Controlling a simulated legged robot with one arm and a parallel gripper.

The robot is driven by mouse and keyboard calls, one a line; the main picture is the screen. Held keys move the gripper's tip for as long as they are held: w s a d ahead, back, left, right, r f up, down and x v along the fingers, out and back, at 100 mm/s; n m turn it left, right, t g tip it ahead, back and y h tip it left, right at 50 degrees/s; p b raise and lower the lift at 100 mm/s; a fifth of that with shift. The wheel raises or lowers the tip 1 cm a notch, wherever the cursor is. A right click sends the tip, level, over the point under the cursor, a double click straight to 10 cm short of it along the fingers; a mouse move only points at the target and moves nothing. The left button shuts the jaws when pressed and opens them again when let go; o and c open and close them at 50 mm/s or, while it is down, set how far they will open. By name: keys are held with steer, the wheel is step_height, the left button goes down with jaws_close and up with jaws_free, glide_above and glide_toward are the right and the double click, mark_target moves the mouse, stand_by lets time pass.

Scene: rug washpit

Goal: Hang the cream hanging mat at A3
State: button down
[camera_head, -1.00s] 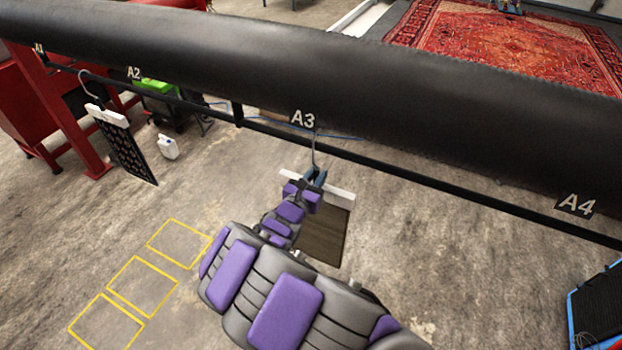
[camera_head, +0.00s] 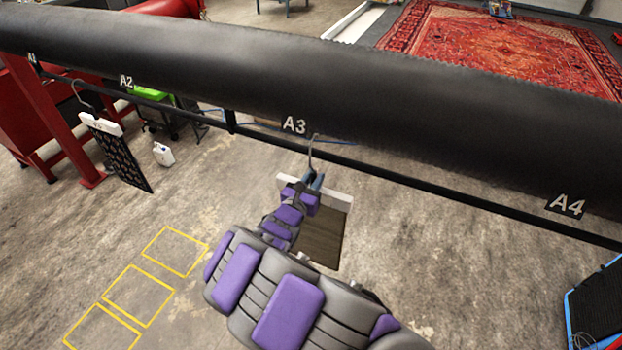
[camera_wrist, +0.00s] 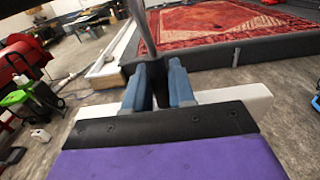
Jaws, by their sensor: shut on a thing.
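My gripper (camera_head: 314,182), with blue-grey fingers, is shut on the neck of a hanger with a white bar (camera_head: 340,201). A mat (camera_head: 325,240) hangs below the bar; its visible face looks grey-brown rather than cream. My arm covers its left part. The hanger's metal hook (camera_head: 311,150) rises to the thin black rail (camera_head: 375,167), just right of the A3 label (camera_head: 293,125). I cannot tell whether the hook is over the rail or only in front of it. In the wrist view the fingers (camera_wrist: 160,88) grip the hanger's dark middle, and the hook's tip is out of frame.
A thick black roller (camera_head: 420,95) runs behind the rail. A dark patterned mat (camera_head: 120,158) hangs left, between the A1 and A2 labels. The A4 label (camera_head: 567,205) is at right, with clear rail between. Yellow floor squares (camera_head: 140,293) lie lower left.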

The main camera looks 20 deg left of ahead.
steer(key=shift+a+f, duration=0.2)
steer(key=shift+f, duration=0.65)
steer(key=shift+f+b, duration=0.5)
steer(key=shift+f, duration=0.4)
steer(key=c, duration=0.9)
jaws_free()
steer(key=shift+o, duration=0.2)
steer(key=shift+s, duration=0.1)
steer(key=s+a+p, duration=0.1)
steer(key=s+p, duration=0.1)
steer(key=s, duration=1.5)
steer(key=shift+a, duration=0.2)
steer(key=shift+r, duration=0.1)
